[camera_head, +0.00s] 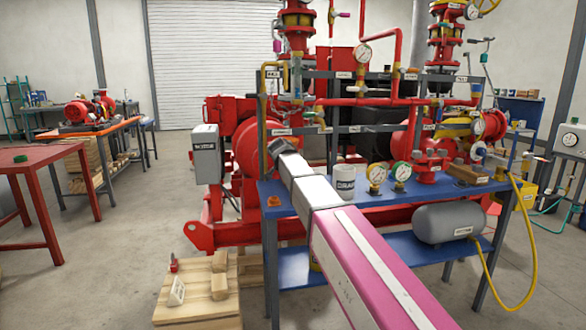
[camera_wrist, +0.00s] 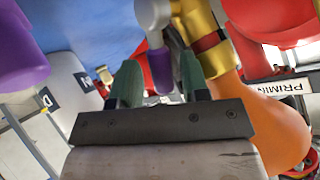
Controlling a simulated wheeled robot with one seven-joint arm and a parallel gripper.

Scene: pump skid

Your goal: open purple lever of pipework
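In the wrist view, my gripper (camera_wrist: 160,66) has its two green fingers apart. A purple lever grip (camera_wrist: 162,72) on a grey stem shows in the gap between them. I cannot tell whether either finger touches it or how deep it sits. A second, larger purple part (camera_wrist: 20,52) is at the left edge of the wrist view; I cannot tell what it belongs to. In the head view, my gripper (camera_head: 281,149) is a small dark shape at the pipework's front left. The lever at it cannot be made out there.
A yellow-and-red pipe fitting (camera_wrist: 205,35) and an orange body (camera_wrist: 275,125) are close to the right finger. In the head view, a blue bench (camera_head: 330,208) with gauges stands under my arm. A wooden pallet (camera_head: 200,310) lies front left. Floor is open left.

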